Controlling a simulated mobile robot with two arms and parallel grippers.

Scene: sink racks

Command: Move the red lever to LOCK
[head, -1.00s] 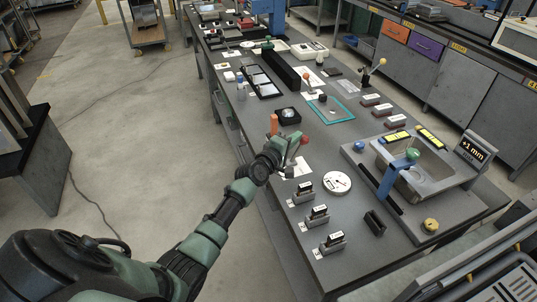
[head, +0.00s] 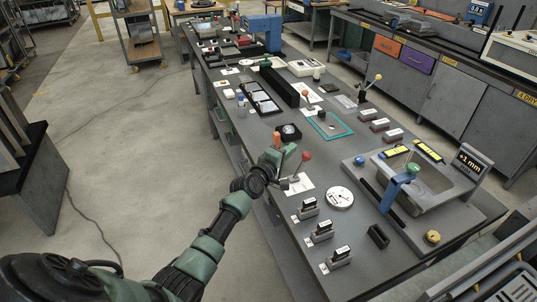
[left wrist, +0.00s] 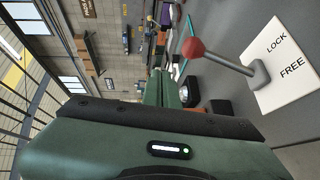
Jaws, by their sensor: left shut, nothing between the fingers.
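The red lever has a red ball knob (head: 306,155) on a thin grey rod above a white plate (head: 305,186). In the left wrist view the knob (left wrist: 193,47) is at upper centre. Its rod runs to a grey pivot (left wrist: 261,73) on the plate, which is printed LOCK and FREE (left wrist: 291,68). The rod leans, but I cannot tell exactly which word it points to. My left gripper (head: 289,154) is shut and empty, just left of the knob. In the wrist view its fingers (left wrist: 160,88) are apart from the knob. My right gripper is out of view.
An orange-topped item (head: 277,138) stands close behind my left gripper. A round white dial (head: 340,198) and several small black-topped blocks (head: 308,207) sit nearer on the bench. A black box with a round top (head: 288,132) is beyond.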

